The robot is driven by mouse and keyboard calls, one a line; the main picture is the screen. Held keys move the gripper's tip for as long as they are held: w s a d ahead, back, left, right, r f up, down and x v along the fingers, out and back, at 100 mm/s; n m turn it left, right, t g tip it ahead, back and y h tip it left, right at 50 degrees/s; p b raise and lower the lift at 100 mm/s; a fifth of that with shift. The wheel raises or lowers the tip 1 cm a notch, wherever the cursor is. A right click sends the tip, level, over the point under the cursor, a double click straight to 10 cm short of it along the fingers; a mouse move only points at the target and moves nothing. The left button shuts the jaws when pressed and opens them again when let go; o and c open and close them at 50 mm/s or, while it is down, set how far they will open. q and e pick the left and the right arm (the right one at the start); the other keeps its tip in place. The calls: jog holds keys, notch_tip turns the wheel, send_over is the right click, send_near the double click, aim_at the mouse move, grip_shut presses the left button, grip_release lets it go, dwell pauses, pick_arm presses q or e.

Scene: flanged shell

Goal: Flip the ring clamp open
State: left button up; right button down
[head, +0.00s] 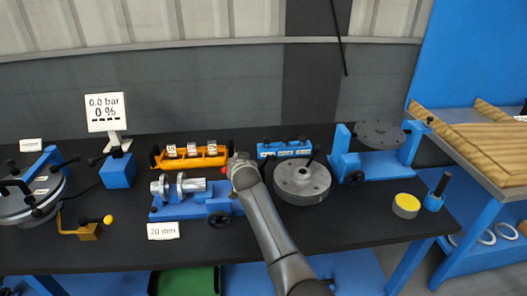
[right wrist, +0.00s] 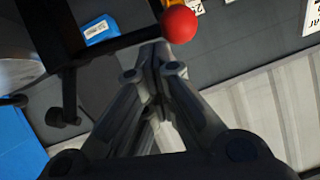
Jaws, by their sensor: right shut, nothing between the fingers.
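A blue fixture (head: 190,208) stands mid-table and carries a silver cylindrical part (head: 193,186) between upright rings. I cannot make out which piece is the ring clamp. A red ball knob (head: 224,170) shows at the fixture's right end, beside my right gripper (head: 238,161). In the right wrist view the red ball (right wrist: 180,24) is just beyond and to the right of the fingertips. My right gripper (right wrist: 156,50) is shut with nothing between its fingers. Whether it touches the knob I cannot tell. My left gripper is not in view.
An orange rack (head: 190,161) stands behind the fixture. A grey flanged disc (head: 302,182) is close to the right of my arm. A blue stand (head: 345,165) and a yellow-topped puck (head: 406,204) are farther right.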

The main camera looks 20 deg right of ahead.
jog(key=shift+a+f, duration=0.1)
jog(key=shift+f, duration=0.05)
jog(key=r+p, duration=0.3)
jog(key=d+r+p, duration=0.1)
jog(key=r, duration=0.1)
jog(key=shift+w, duration=0.35)
jog(key=b+v, duration=0.2)
jog(key=v, duration=0.7)
jog(key=shift+s+a+f, duration=0.2)
jog(key=shift+s+a, duration=0.2)
jog(key=shift+s, duration=0.05)
jog(key=shift+f, duration=0.1)
